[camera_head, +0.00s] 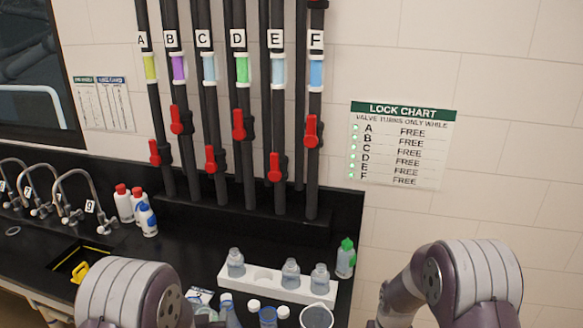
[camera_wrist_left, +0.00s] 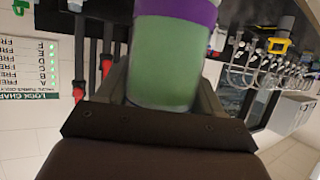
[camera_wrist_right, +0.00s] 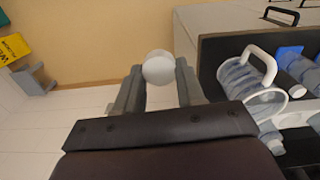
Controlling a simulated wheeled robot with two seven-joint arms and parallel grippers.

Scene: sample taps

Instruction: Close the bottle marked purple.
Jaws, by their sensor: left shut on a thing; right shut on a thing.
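The bottle marked purple (camera_wrist_left: 165,62) fills the middle of the left wrist view. It has a purple band and green contents; its mouth is out of view. My left gripper (camera_wrist_left: 163,85) is shut on it. In the right wrist view, my right gripper (camera_wrist_right: 159,82) is shut on a round white cap (camera_wrist_right: 158,68) at its fingertips. The head view shows only my arms at the bottom; both grippers, the held bottle and the held cap are hidden there.
A white rack (camera_head: 262,279) on the black counter holds three clear bottles. Loose white caps (camera_head: 254,304), a beaker (camera_head: 316,316) and a green-topped bottle (camera_head: 345,258) stand near it. Pipes with red valves (camera_head: 238,124) rise behind. Hooked taps (camera_head: 75,195) and squeeze bottles are left.

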